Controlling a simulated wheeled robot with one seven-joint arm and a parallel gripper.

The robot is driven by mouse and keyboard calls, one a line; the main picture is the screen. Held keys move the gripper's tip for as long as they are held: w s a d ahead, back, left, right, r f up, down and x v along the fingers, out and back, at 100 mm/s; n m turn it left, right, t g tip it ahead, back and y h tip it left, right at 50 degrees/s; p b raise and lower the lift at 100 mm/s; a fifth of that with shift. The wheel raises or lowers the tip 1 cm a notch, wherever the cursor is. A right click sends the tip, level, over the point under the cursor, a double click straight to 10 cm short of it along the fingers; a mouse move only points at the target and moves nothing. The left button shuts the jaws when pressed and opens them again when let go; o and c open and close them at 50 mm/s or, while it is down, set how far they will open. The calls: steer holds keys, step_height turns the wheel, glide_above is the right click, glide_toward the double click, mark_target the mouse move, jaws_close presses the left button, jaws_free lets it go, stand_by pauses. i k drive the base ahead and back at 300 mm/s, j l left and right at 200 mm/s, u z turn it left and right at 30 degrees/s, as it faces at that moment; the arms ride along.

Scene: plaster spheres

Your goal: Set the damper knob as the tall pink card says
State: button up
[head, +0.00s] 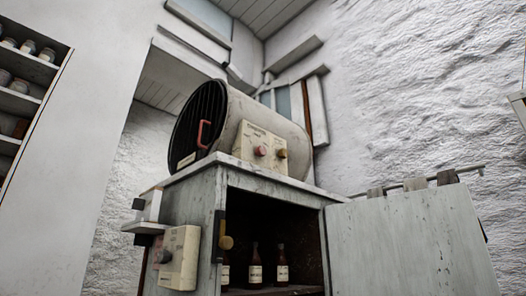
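A cream control plate (247,140) is on the side of a drum-shaped oven (232,110) on top of a grey cabinet. A second cream box (184,256) on the cabinet's left side has a dark knob (163,257). The lettering is too small to read, so I cannot tell which is the damper knob. I see no tall pink card. My gripper is not in view.
The cabinet's door (410,245) stands open to the right. Dark bottles (255,273) with pale labels stand inside. A small shelf (146,227) juts from the cabinet's left. Wall shelves (36,68) with jars are at far left. A rail with hanging pieces (415,184) runs behind the door.

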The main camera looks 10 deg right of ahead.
mark_target(261, 150)
steer(key=i+j, duration=0.15)
steer(key=j, duration=0.25)
steer(key=i+j, duration=0.1)
steer(key=j, duration=0.35)
steer(key=i+j, duration=0.15)
steer(key=j, duration=0.25)
steer(key=i+j, duration=0.1)
steer(key=j, duration=0.3)
